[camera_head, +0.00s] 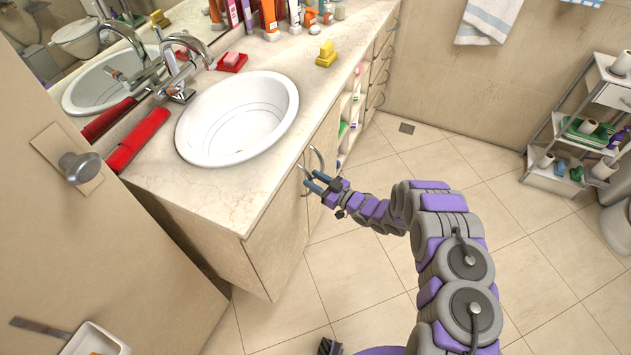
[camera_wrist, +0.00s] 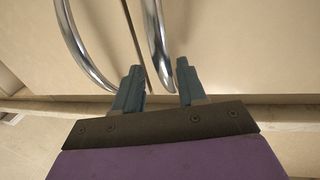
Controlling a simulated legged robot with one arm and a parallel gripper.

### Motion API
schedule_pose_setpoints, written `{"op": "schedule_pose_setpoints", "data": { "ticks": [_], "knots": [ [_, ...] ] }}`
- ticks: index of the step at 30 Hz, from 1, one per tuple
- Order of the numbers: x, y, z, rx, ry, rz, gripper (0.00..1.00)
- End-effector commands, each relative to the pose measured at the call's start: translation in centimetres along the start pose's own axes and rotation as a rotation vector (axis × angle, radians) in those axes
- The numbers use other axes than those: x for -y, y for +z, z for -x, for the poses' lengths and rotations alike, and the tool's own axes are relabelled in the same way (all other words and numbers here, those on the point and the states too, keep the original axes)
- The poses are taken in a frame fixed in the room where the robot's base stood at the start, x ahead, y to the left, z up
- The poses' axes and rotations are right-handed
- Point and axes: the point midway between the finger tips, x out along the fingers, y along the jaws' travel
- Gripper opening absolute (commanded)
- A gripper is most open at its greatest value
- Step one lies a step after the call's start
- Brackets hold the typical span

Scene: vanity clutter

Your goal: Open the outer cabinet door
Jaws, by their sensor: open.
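The vanity cabinet's beige front carries two doors, a nearer door (camera_head: 272,240) and a farther door (camera_head: 326,138). Each has a curved metal handle: the near handle (camera_head: 303,180) and the far handle (camera_head: 317,158). Both doors look shut. My gripper (camera_head: 314,181) is open at the handles. In the wrist view, the right-hand handle (camera_wrist: 155,40) has its lower end between the open fingertips of my gripper (camera_wrist: 158,72). The left-hand handle (camera_wrist: 75,45) lies outside the fingers, across the door seam (camera_wrist: 133,42). I cannot tell whether a finger touches a handle.
The countertop (camera_head: 240,200) with a white sink (camera_head: 238,118) overhangs the doors. Open shelves (camera_head: 350,112) and drawers (camera_head: 381,60) are farther along. The tiled floor (camera_head: 350,265) in front is clear. A wire-framed shelf rack (camera_head: 572,140) stands at the right.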

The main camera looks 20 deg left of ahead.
Motion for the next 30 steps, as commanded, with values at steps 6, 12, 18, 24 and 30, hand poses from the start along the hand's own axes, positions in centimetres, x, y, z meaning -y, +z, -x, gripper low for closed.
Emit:
{"op": "schedule_pose_setpoints", "data": {
  "ticks": [6, 12, 18, 24, 30],
  "knots": [
    [0.21, 0.15, -0.45, 0.004, -0.003, 0.001, 0.41],
    [-0.02, -0.05, -0.03, -0.002, -0.002, 0.000, 0.22],
    [0.00, -0.11, -0.01, -0.002, -0.001, 0.001, 0.03],
    [-0.03, -0.17, -0.08, -0.002, 0.000, 0.003, 0.00],
    [-0.05, -0.21, 0.04, -0.003, 0.000, 0.003, 0.00]
  ]
}}
